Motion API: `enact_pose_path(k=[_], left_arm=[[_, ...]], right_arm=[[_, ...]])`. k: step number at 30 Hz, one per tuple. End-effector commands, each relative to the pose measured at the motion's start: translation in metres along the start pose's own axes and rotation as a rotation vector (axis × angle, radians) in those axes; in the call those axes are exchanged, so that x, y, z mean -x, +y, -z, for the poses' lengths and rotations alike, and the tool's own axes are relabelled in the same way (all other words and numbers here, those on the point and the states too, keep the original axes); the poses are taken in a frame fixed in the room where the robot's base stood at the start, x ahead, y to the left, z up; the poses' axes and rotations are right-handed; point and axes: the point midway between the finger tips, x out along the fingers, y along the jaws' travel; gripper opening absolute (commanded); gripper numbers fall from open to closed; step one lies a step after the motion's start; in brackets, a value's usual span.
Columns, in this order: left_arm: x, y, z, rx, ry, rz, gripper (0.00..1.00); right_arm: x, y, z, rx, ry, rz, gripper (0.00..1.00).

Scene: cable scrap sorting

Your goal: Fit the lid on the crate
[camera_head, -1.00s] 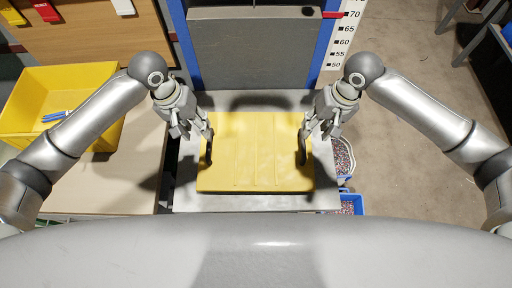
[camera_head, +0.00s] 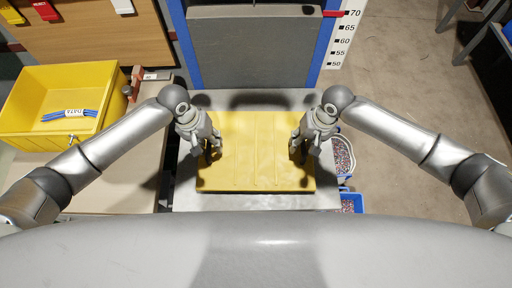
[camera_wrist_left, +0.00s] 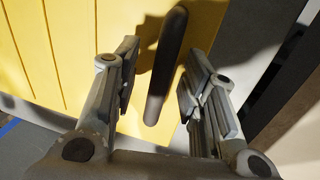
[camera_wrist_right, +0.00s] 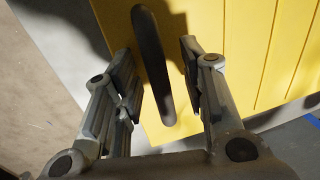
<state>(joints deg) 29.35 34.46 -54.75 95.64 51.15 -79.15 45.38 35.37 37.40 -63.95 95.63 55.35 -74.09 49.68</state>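The yellow ribbed lid (camera_head: 255,155) lies flat on a grey surface in the head view, with a dark handle near each side. My left gripper (camera_head: 212,152) is over its left side. In the left wrist view the open fingers stand either side of a dark handle (camera_wrist_left: 166,65), with gaps. My right gripper (camera_head: 299,150) is over its right side. In the right wrist view its open fingers straddle the other handle (camera_wrist_right: 153,65), also with gaps. The open yellow crate (camera_head: 30,120) stands at left with blue cables (camera_head: 68,115) inside; it carries no lid.
The crate stands on a wooden bench (camera_head: 115,190) left of the grey surface (camera_head: 265,202). A grey panel in a blue frame (camera_head: 255,55) rises behind the lid. Bins of coloured granules (camera_head: 350,203) stand low at right. Open floor lies further right.

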Motion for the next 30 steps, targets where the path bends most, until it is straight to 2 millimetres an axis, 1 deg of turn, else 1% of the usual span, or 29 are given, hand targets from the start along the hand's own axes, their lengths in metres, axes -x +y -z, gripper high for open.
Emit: enact_pose_path(k=[2, 3, 9, 12, 25, 30], left_arm=[[0.0, 0.0001, -0.0001, 0.0, 0.0, 0.0, 0.39], [0.0001, 0.0002, -0.0001, 0.0, 0.0, 0.0, 0.36], [0.0003, 0.0002, -0.0001, 0.0, 0.0, -0.001, 0.11], [0.0003, 0.0002, 0.0, 0.0, 0.0, -0.001, 0.0], [0.0014, 0.0004, 0.0005, 0.0, 0.001, -0.001, 0.0], [0.0066, 0.0013, 0.0005, 0.0, 0.001, -0.001, 0.0]], right_arm=[[0.0001, -0.0001, 0.0, 0.0, 0.0, 0.0, 0.39], [0.0002, -0.0001, 0.0, 0.0, 0.0, 0.0, 0.36], [0.0004, -0.0001, 0.0001, 0.0, 0.0, 0.0, 0.1], [0.0005, 0.0, 0.0002, 0.0, 0.001, 0.0, 0.0], [0.0017, -0.0003, 0.0008, 0.0, 0.002, 0.001, 0.0], [0.0069, -0.0012, 0.0009, 0.0, 0.002, 0.001, 0.0]])
